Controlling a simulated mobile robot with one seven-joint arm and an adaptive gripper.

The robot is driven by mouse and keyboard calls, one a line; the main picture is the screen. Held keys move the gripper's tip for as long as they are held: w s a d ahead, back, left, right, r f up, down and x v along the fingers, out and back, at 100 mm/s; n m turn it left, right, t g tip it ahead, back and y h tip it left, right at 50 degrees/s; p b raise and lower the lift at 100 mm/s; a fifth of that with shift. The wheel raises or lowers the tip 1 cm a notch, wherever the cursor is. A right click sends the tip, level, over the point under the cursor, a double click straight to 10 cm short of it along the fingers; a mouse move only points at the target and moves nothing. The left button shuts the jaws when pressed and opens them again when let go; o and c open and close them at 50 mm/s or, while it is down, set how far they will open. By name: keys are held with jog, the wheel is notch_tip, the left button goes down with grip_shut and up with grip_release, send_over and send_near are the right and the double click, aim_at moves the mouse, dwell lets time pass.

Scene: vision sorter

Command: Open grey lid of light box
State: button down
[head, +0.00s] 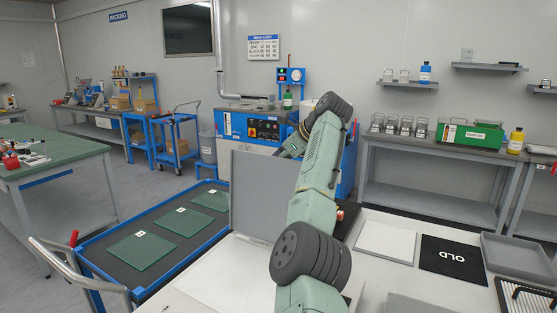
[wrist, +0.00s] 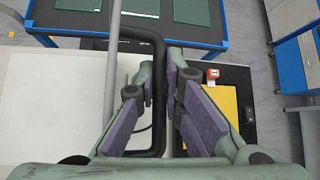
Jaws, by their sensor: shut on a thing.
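The grey lid (head: 258,195) stands roughly upright in the head view, its broad flat face toward me. In the wrist view a grey edge (wrist: 112,75), which looks like the lid seen nearly edge-on, runs down the picture beside a black bent handle (wrist: 158,60). My gripper (wrist: 171,80) is shut on the black handle, its purple-padded fingers close together at the bar.
A blue-edged cart (head: 215,242) with several green plates stands left of the lid. A white table (head: 385,290) holds a white panel (head: 385,241), a black OLD mat (head: 454,281) and a grey tray (head: 488,250). A red button (wrist: 212,74) sits right of my fingers.

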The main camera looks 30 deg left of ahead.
jog(key=c, duration=2)
grip_release()
jog(key=shift+o, duration=0.2)
jog(key=shift+f, duration=0.1)
jog(key=v, duration=1.2)
